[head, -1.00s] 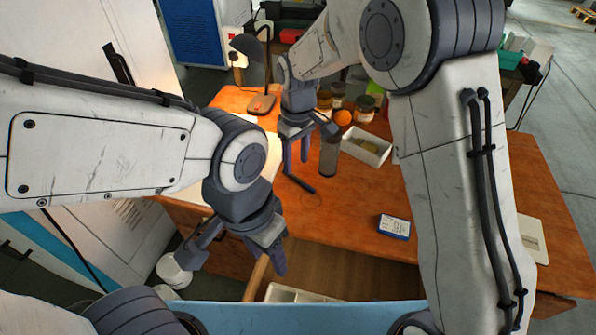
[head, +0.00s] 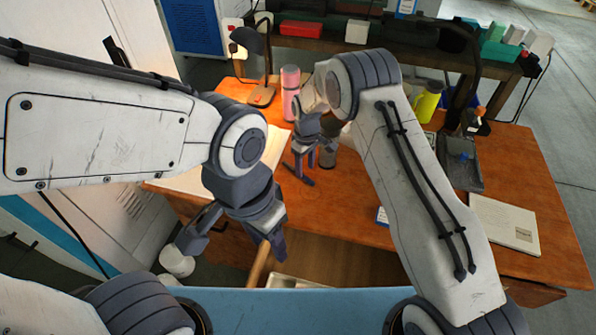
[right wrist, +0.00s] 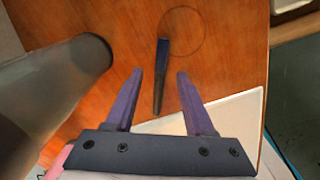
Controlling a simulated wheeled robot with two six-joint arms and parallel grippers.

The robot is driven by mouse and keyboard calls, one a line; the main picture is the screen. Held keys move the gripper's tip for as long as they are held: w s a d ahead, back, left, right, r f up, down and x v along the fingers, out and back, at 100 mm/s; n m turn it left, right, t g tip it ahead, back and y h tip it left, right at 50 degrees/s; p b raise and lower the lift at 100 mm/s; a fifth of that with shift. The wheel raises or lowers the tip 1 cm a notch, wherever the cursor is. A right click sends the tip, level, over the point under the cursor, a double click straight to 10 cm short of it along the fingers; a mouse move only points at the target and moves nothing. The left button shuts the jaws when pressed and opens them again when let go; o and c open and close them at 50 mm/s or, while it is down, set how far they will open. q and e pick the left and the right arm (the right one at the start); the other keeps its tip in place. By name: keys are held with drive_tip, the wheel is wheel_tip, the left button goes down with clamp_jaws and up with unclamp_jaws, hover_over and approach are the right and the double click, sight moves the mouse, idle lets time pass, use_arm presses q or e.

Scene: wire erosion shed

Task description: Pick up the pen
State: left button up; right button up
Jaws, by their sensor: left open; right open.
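The pen (head: 292,170) is a thin dark stick lying on the brown wooden desk. In the right wrist view the pen (right wrist: 162,62) shows dark blue, lying lengthwise in line with the gap between the fingers. My right gripper (head: 304,170) is open and empty, low over the desk at the pen; I cannot tell the exact height. Its two fingers (right wrist: 160,74) frame the pen's near end without visible contact. My left gripper (head: 233,254) is open and empty in front of the desk edge, well away from the pen.
A grey cylinder (head: 328,157) stands close beside my right gripper. A pink bottle (head: 290,92) and a lamp (head: 267,94) stand behind. An open drawer (head: 345,262) juts out at the front. A white book (head: 505,222) lies at the right, near a dark tray (head: 470,180).

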sight(305, 176)
drive_tip(key=shift+f, duration=1.55)
clamp_jaws()
